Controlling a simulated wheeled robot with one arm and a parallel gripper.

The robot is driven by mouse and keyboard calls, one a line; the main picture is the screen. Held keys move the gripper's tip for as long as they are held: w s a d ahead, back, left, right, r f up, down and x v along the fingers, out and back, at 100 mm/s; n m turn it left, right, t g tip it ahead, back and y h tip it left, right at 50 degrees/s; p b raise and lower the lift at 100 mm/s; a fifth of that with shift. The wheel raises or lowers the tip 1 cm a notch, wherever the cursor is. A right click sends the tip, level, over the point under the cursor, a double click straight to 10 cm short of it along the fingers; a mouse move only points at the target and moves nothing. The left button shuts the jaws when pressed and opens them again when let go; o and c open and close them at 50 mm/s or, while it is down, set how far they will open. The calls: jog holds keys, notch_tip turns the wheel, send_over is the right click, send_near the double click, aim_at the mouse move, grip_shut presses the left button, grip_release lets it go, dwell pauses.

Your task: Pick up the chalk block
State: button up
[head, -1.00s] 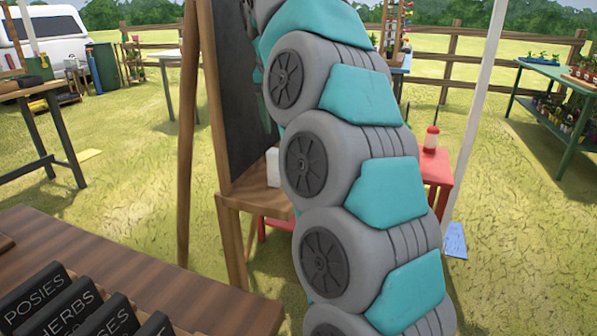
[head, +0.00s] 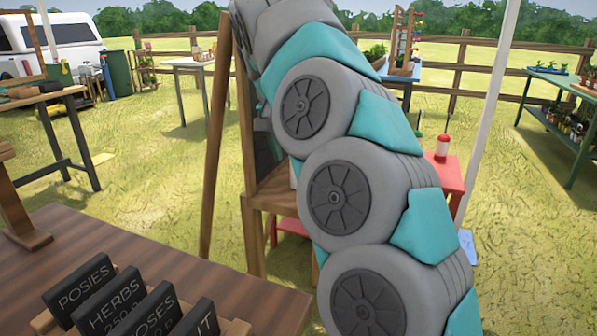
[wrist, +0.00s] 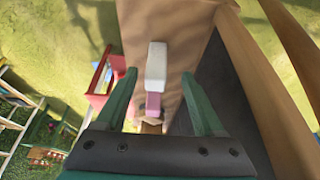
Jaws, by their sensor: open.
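In the wrist view a pale white block (wrist: 156,62) and a smaller pink block (wrist: 153,104) touch or nearly touch, end to end, on the wooden ledge (wrist: 190,18) of an easel. I cannot tell for sure which one is the chalk block. My gripper (wrist: 160,75) is open, with its green fingers on either side of the blocks in the picture and nothing held. Its height above the ledge is unclear. In the head view my arm hides the gripper and most of the ledge (head: 262,203); only a sliver of white shows beside the arm.
The easel's dark board (head: 262,150) stands close beside the ledge, and its wooden leg (head: 216,150) is to the left. A red stand (head: 446,176) with a red-topped bottle (head: 442,147) is behind. A wooden table (head: 60,245) with dark signs is in front. Grass lies around.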

jog(key=shift+d+p+x, duration=0.15)
jog(key=shift+x, duration=1.1)
jog(key=shift+d+p+x, duration=0.1)
jog(key=shift+p+x, duration=0.05)
jog(key=shift+x, duration=1.15)
jog(key=shift+r, duration=0.1)
jog(key=shift+c, duration=0.2)
grip_shut()
